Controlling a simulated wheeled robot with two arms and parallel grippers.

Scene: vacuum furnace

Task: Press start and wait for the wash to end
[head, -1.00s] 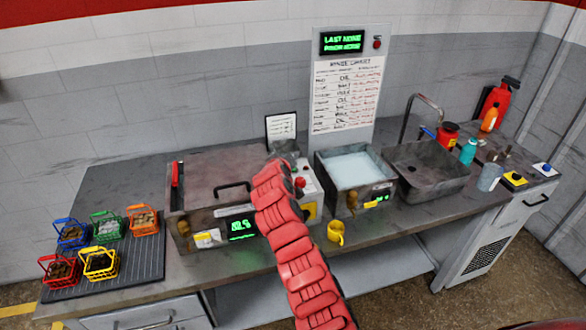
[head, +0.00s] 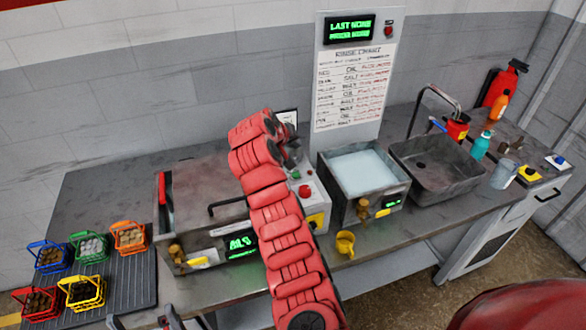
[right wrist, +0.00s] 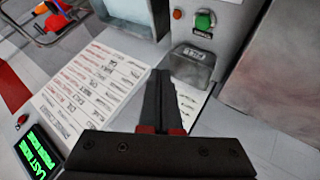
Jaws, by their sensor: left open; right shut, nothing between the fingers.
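The washer (head: 190,205) is a grey tank with a closed lid, a black bar handle and a green-lit display (head: 241,243) on its front. A control box (head: 318,200) stands to its right, with a red button (head: 304,190) on top. The right wrist view shows a green button (right wrist: 204,20) on a grey panel, beside a small red one. My right gripper (head: 293,150) is shut and empty, raised above the back of the box. Its fingertips (right wrist: 163,75) appear below the green button in the wrist view. My left gripper (head: 145,320) is open, partly cut off at the bottom edge.
Several coloured baskets (head: 85,245) of parts stand on a mat at left. A water-filled tank (head: 365,172), a sink (head: 440,165) and several bottles are at right. A rinse chart (head: 350,85) stands behind.

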